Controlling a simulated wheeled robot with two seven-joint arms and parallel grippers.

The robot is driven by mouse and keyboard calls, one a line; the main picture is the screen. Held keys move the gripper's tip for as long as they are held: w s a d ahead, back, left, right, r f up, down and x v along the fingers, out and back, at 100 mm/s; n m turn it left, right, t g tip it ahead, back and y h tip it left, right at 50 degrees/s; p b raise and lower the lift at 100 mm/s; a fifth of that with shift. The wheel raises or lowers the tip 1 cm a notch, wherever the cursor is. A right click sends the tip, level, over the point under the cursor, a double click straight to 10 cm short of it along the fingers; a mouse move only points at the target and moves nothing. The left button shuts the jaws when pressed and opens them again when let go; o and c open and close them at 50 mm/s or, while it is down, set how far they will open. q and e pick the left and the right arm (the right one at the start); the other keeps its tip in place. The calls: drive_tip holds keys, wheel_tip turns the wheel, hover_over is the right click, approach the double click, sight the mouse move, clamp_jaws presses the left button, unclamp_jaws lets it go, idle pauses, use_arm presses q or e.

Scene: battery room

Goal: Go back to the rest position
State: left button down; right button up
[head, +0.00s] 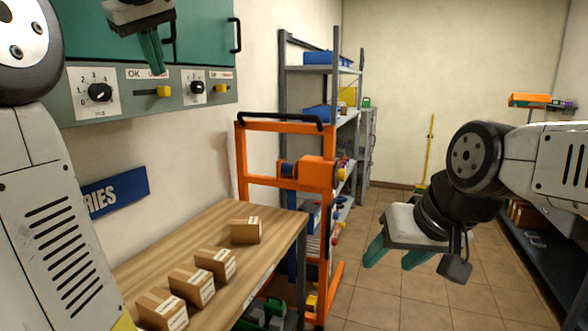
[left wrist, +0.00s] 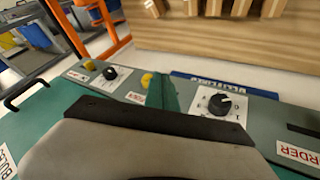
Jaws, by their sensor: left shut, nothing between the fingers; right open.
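My left gripper (head: 154,58) is at the top left of the head view. Its green fingers are shut and empty, in front of the teal and grey control panel (head: 210,115). In the left wrist view the shut fingers (left wrist: 168,92) show against the panel, between a yellow slider and a dial (left wrist: 222,103). I cannot tell whether they touch the panel. My right gripper (head: 396,258) is at the right of the head view, over the tiled floor. Its green fingers are apart and empty.
A wooden table (head: 220,235) with several small cardboard boxes (head: 215,264) stands below the panel. An orange lift frame (head: 328,215) stands beyond it, before a grey shelf rack (head: 284,90). A dark shelf (head: 560,255) is at the right. Tiled floor between is clear.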

use_arm(q)
drive_tip(key=s+d+f+m+h, duration=0.1)
drive_tip(key=s+d+f+m, duration=0.2)
drive_tip(key=f, duration=0.7)
drive_tip(key=s+d+f+m+h, duration=0.1)
drive_tip(key=s+d+f+m, duration=0.3)
drive_tip(key=s+d+f, duration=0.4)
drive_tip(key=s+d+f+m+h, duration=0.1)
drive_tip(key=s+d+f+m, duration=0.3)
drive_tip(key=f, duration=1)
drive_tip(key=s+d, duration=0.1)
drive_tip(key=s, duration=0.1)
drive_tip(key=shift+s+d+g+h, duration=0.3)
drive_tip(key=shift+d+g+h, duration=0.1)
